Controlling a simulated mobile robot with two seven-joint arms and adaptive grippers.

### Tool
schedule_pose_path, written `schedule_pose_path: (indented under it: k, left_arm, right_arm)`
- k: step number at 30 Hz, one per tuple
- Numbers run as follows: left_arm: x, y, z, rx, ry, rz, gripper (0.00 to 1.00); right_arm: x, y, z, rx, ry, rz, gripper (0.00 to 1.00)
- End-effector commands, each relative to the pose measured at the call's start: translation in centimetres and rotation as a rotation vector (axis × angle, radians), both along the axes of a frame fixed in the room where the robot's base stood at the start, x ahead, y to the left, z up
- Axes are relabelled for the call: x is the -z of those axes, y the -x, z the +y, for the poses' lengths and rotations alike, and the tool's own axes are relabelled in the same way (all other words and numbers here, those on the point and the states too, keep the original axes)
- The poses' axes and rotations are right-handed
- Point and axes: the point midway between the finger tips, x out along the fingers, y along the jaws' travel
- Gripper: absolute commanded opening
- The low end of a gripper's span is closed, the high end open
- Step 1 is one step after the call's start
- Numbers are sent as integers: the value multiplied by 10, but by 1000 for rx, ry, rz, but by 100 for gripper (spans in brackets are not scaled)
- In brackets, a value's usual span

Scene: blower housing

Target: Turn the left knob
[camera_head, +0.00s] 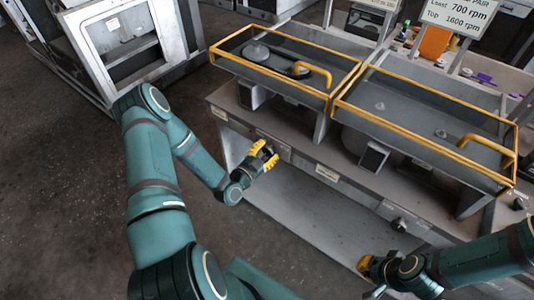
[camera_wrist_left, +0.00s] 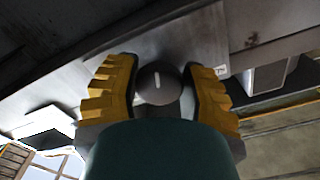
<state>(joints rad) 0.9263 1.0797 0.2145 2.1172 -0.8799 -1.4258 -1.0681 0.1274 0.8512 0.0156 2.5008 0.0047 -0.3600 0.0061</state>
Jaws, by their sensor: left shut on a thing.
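The left knob (camera_wrist_left: 158,84) is a round dark grey knob with a white mark, seen in the left wrist view on the grey front panel. My left gripper (camera_head: 264,157) is at the panel below the left tray, with its yellow fingers shut on this knob. In the left wrist view the fingers (camera_wrist_left: 164,88) stand on either side of the knob. The white mark points nearly straight up in that view. In the head view the fingers mostly hide the knob. My right gripper (camera_head: 372,267) is at the lower right, and its opening is unclear.
Another knob (camera_head: 398,224) sits farther right on the front panel. Two grey trays with yellow rails, left (camera_head: 283,68) and right (camera_head: 408,110), stand above. A lower shelf (camera_head: 300,215) is empty. A white-framed machine (camera_head: 122,45) stands at the back left.

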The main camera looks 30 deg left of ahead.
Motion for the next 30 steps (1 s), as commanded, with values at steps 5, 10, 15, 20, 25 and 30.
schedule_pose_path:
  k: [5,10,15,20,25,30]
  left_arm:
    - [0,-1,0,0,-84,-9,8]
    - [0,-1,1,0,-127,-11,8]
    - [-1,-1,0,0,-142,-13,8]
    - [-1,-1,1,0,-143,-13,8]
    - [-1,-1,1,0,-142,-13,50]
    - [-1,0,1,0,-141,-13,76]
  right_arm:
    - [7,2,0,-4,-1,4,0]
    - [9,3,0,-5,-2,7,0]
    - [10,3,1,-6,-2,7,0]
    - [9,3,1,-6,-2,7,0]
    - [9,3,1,-5,-2,8,0]
    - [9,3,1,-5,-2,8,0]
